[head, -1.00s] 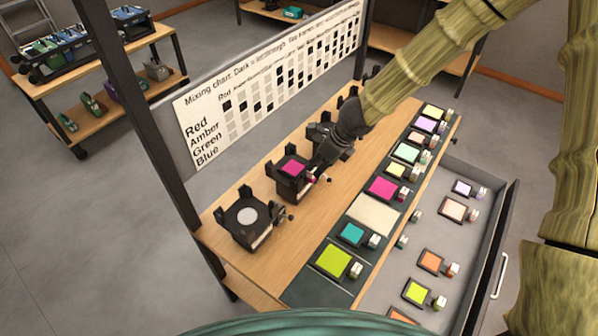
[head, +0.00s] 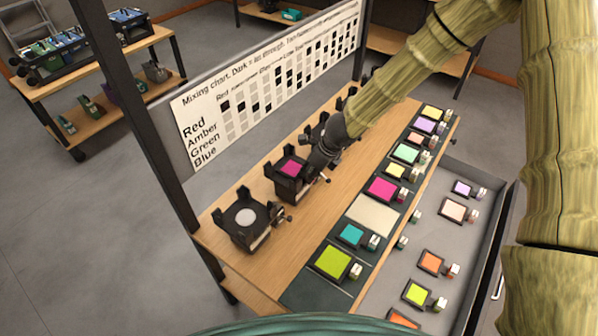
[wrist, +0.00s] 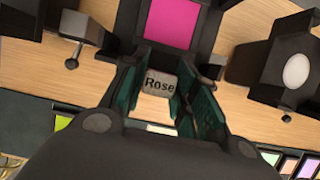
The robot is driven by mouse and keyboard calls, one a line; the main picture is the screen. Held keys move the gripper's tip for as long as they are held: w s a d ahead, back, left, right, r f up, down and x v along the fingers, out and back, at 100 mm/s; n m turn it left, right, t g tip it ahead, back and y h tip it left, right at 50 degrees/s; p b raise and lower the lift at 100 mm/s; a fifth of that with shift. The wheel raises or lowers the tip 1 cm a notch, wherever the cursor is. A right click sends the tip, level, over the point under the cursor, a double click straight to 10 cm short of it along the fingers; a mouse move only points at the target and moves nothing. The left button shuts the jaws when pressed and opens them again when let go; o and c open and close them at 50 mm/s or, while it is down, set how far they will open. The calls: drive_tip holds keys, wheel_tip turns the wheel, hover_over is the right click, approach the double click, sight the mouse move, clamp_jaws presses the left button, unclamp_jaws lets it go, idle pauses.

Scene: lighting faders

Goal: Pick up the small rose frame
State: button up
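A magenta rose frame (head: 292,167) sits in a black holder on the wooden bench in the head view. In the wrist view its magenta sheet (wrist: 171,24) shows at the top, with a pale tag reading "Rose" (wrist: 160,83) below it. My gripper (wrist: 160,88) has its two green-padded fingers on either side of this tag, and they look open. Whether either finger touches the tag is unclear. In the head view my dark hand hides part of the holder. Another magenta frame (head: 383,189), which looks larger, lies on the dark strip along the bench front.
A black holder with a pale disc (head: 245,216) stands nearer on the bench, and others stand farther back. Several coloured frames line the dark strip. An open grey drawer (head: 459,250) holds more. The mixing chart board (head: 205,130) rises behind the bench.

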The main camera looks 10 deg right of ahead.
drive_tip(key=shift+s+r, duration=0.1)
drive_tip(key=shift+r, duration=0.05)
drive_tip(key=c, duration=0.4)
drive_tip(key=shift+a, duration=0.1)
wheel_tip(320, 180, up, 9)
drive_tip(key=p, duration=0.4)
wheel_tip(320, 180, up, 19)
drive_tip(key=b, duration=0.3)
